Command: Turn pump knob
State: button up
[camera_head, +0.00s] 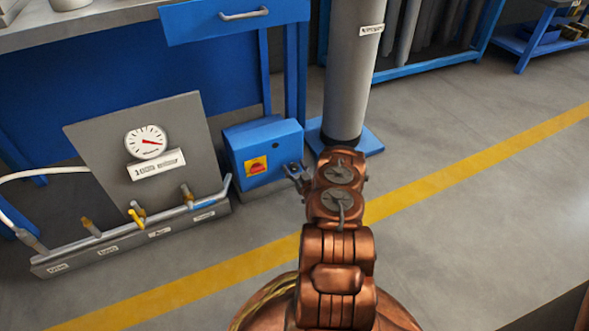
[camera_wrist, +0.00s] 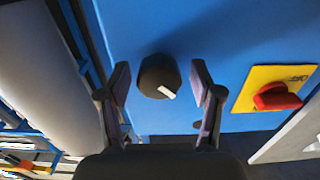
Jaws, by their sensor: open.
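The pump is a blue box (camera_head: 263,153) on the floor beside the grey gauge panel. In the wrist view a black round knob (camera_wrist: 158,76) with a white pointer mark sits on the blue face (camera_wrist: 240,45). My gripper (camera_wrist: 162,80) is open, with one finger on each side of the knob and a gap to both. In the head view my gripper (camera_head: 297,177) is at the right part of the box's front and hides the knob. A red switch on a yellow plate (camera_wrist: 277,90) lies to the right of the knob, outside the fingers; it also shows in the head view (camera_head: 256,166).
A grey cylinder (camera_head: 350,80) stands behind my arm on a blue base. A blue bench drawer (camera_head: 225,20) is above. The floor at right is clear.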

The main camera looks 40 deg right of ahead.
jog(key=shift+c, duration=0.3)
jog(key=c, duration=1.1)
jog(key=m+p, duration=0.2)
jog(key=m, duration=0.1)
jog(key=shift+m, duration=0.3)
jog(key=m+p, duration=0.1)
jog(key=m, duration=0.4)
jog(key=shift+s+d+f, duration=0.1)
jog(key=shift+m, duration=0.3)
